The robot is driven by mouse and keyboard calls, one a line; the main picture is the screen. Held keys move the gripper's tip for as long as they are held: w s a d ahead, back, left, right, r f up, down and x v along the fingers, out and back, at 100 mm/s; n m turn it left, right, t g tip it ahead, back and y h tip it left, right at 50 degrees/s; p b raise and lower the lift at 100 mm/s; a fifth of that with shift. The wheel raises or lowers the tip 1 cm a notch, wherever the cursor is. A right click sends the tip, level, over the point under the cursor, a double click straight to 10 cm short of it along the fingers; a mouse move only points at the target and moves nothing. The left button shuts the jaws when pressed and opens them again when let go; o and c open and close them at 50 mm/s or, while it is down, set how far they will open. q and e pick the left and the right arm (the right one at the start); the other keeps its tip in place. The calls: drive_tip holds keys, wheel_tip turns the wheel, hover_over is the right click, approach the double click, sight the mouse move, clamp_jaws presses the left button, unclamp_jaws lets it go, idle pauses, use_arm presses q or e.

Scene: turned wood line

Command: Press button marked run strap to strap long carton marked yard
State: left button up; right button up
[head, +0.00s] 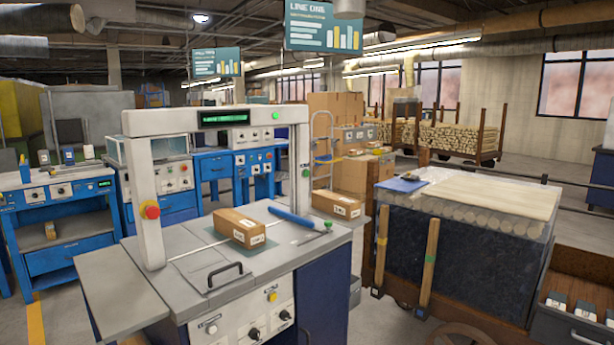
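A strapping machine with a white arch (139,185) stands in front of me. A long brown carton (236,224) with white labels lies under the arch on a green mat (268,247). A second brown carton (336,205) lies at the right end of the machine top. The label print is too small to read on both. The front panel (243,322) carries a yellow button (272,297), a pale round control (211,328) and black knobs (254,333). Their markings are not legible, so I cannot tell which is run strap. Neither of my grippers is in view.
A red stop button (150,210) sits on the arch's left post. A blue tube-shaped tool (297,218) lies right of the near carton. A black handle (226,272) stands on the machine top. A covered stack of wood (460,240) blocks the right.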

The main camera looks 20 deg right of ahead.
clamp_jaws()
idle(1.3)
